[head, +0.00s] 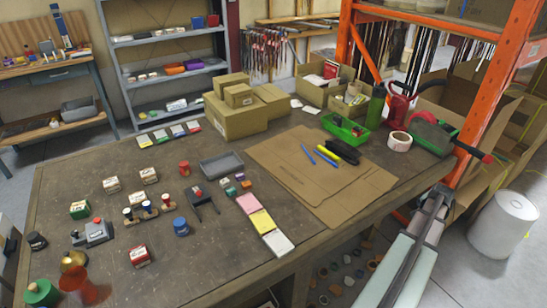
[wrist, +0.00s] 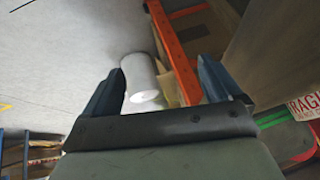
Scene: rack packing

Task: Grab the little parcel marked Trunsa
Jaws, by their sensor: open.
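Several little parcels stand on the workbench in the head view; their lettering is too small to read, so I cannot tell which is marked Trunsa. White-topped ones are at the left (head: 111,185), beside it (head: 149,175) and farther back (head: 145,141). A green-sided parcel (head: 79,209) is at the left. A red-sided parcel (head: 139,256) is near the front edge. My gripper (wrist: 159,66) is open and empty in the wrist view, its two fingers apart. It points at the floor and rack side, away from these parcels.
The workbench (head: 210,255) also holds small coloured pots, a grey tray (head: 221,165), cardboard boxes (head: 236,118), flat cardboard (head: 290,170) and a green bin (head: 345,132). An orange rack post (head: 490,85) and a white roll (head: 502,222) are at the right.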

